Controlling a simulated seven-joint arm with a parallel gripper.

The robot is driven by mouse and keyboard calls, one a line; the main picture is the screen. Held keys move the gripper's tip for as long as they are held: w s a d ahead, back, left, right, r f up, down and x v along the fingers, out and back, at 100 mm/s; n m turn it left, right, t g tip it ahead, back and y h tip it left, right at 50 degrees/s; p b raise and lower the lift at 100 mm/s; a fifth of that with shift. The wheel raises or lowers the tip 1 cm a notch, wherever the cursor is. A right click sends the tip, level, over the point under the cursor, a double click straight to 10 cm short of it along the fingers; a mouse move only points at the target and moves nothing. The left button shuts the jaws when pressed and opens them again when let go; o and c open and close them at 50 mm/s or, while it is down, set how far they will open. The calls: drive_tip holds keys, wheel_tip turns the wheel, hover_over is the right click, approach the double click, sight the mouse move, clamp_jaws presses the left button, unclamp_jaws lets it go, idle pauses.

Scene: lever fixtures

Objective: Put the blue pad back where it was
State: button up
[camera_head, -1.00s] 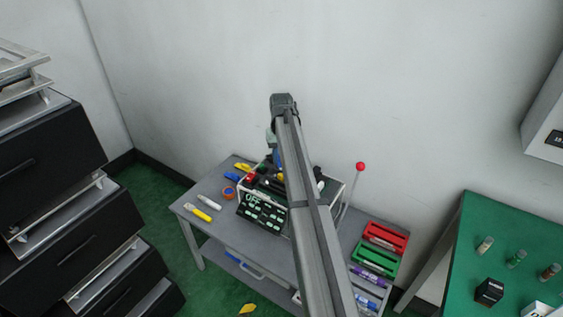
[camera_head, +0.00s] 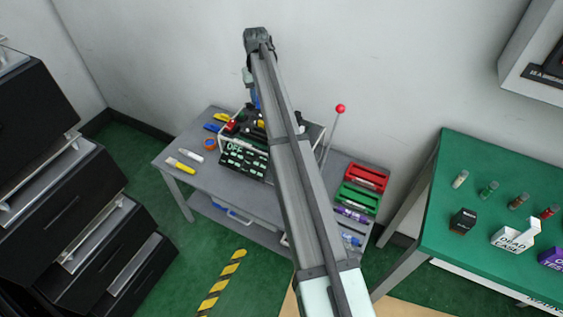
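No object is clearly recognisable as a blue pad. Blue items in view are a small blue piece (camera_head: 211,128) at the table's left back, a blue patch (camera_head: 254,97) below my wrist, and a blue marker-like item (camera_head: 350,239) at the table's right front. I cannot tell which, if any, is the pad, nor whether the patch belongs to my arm. My arm reaches over the grey table (camera_head: 185,145) and bends down at its far end above the crate of tools. My fingers are hidden behind the arm and crate, so their opening cannot be seen.
The crate has a black panel (camera_head: 243,158) marked OFF. A red-knobbed lever (camera_head: 340,109) stands to its right. Red (camera_head: 367,178) and green (camera_head: 358,199) trays lie on the table's right. A green table (camera_head: 445,190) stands at right, dark drawers (camera_head: 65,205) at left.

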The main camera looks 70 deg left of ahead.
drive_tip(key=m, duration=0.1)
drive_tip(key=a+m, duration=0.1)
drive_tip(key=shift+m, duration=0.4)
drive_tip(key=shift+d+m, duration=0.1)
drive_tip(key=shift+m, duration=0.4)
drive_tip(key=d+f+m, duration=0.2)
drive_tip(key=d+f, duration=0.6)
drive_tip(key=d, duration=0.5)
drive_tip(key=d+f+m, duration=0.3)
drive_tip(key=d+f, duration=0.5)
drive_tip(key=d, duration=0.6)
drive_tip(key=shift+w+d+f, duration=0.4)
drive_tip(key=shift+d+f, duration=0.15)
drive_tip(key=shift+f, duration=1.85)
drive_tip(key=shift+w+d+f, duration=0.45)
drive_tip(key=shift+d+f, duration=0.1)
drive_tip(key=shift+f, duration=1.8)
drive_tip(key=shift+w+d+f, duration=0.4)
drive_tip(key=shift+d+f, duration=0.15)
drive_tip(key=shift+f, duration=1.85)
drive_tip(key=shift+f, duration=0.2)
drive_tip(key=o, duration=1)
